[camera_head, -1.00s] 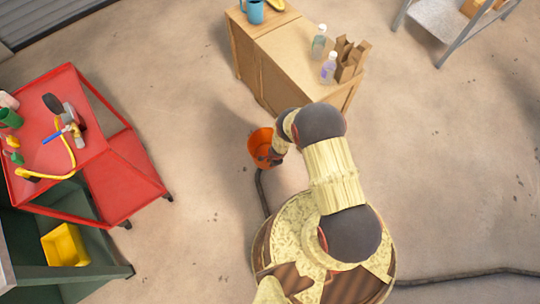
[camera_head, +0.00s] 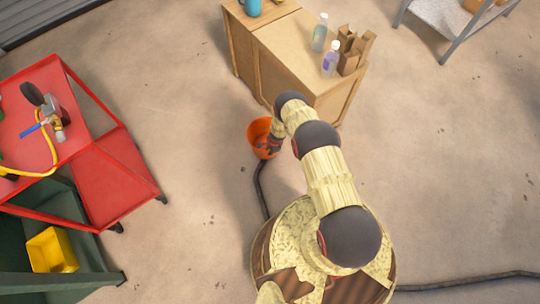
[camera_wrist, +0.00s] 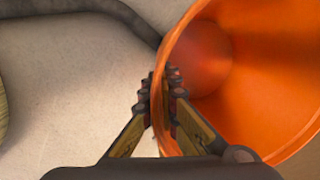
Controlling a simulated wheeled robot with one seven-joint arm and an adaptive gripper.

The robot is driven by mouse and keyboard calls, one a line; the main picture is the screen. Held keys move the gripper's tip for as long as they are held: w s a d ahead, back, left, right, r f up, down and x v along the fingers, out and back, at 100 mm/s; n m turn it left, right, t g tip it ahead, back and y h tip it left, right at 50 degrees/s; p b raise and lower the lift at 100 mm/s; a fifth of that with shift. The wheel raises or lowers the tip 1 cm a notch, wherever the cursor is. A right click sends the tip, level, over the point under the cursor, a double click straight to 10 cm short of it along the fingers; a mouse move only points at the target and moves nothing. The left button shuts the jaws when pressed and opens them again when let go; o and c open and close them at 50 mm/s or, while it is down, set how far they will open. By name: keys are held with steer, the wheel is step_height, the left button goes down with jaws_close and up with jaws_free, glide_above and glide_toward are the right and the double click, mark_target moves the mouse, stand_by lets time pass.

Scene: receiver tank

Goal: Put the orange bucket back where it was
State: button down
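The orange bucket (camera_head: 259,133) is in front of the wooden cabinet, a little left of its near corner, beside the end of the dark hose. My gripper (camera_head: 272,148) is at its near right rim. In the wrist view, the bucket (camera_wrist: 250,85) fills the right side with its open mouth showing. My gripper (camera_wrist: 160,92) has one finger outside the wall and one inside, closed on the rim. I cannot tell whether the bucket's base touches the floor.
The wooden cabinet (camera_head: 290,60) bears bottles, a blue mug and brown paper bags. A red cart (camera_head: 110,175) stands left, with a green bench holding a yellow bin (camera_head: 52,250) below. A dark hose (camera_head: 262,190) crosses the floor. Floor between cart and bucket is clear.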

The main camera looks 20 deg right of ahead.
steer(key=shift+w+d+f+b, duration=0.1)
steer(key=shift+w+f+b, duration=0.2)
steer(key=shift+f+b, duration=0.15)
step_height(320, 180, down, 3)
steer(key=shift+r+b, duration=0.1)
steer(key=shift+b, duration=0.6)
steer(key=c, duration=2)
jaws_free()
steer(key=shift+c, duration=0.2)
